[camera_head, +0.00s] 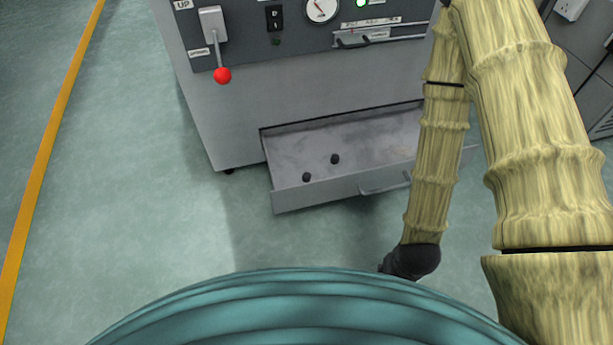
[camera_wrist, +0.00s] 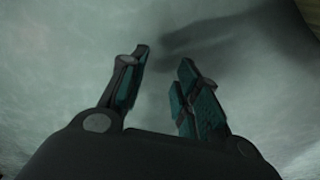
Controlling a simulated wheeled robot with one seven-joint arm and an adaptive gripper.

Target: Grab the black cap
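Two small black caps lie in the open drawer (camera_head: 290,200) of the grey machine in the head view. One black cap (camera_head: 306,177) is nearer the drawer's front left. The other black cap (camera_head: 335,159) is a little farther back and to the right. My gripper (camera_wrist: 160,62) shows in the wrist view with its two fingers spread and nothing between them. It points at bare floor, and no cap shows in that view. In the head view the dark end of my arm is low, in front of the drawer and to its right; the fingers are hidden there.
The grey machine (camera_head: 215,110) stands behind the drawer, with a red-knobbed lever (camera_head: 222,75), a gauge (camera_head: 321,8) and a green light (camera_head: 361,3) on its panel. The drawer's handle (camera_head: 385,188) sticks out in front. The floor left of the machine is clear, with a yellow line (camera_head: 45,150).

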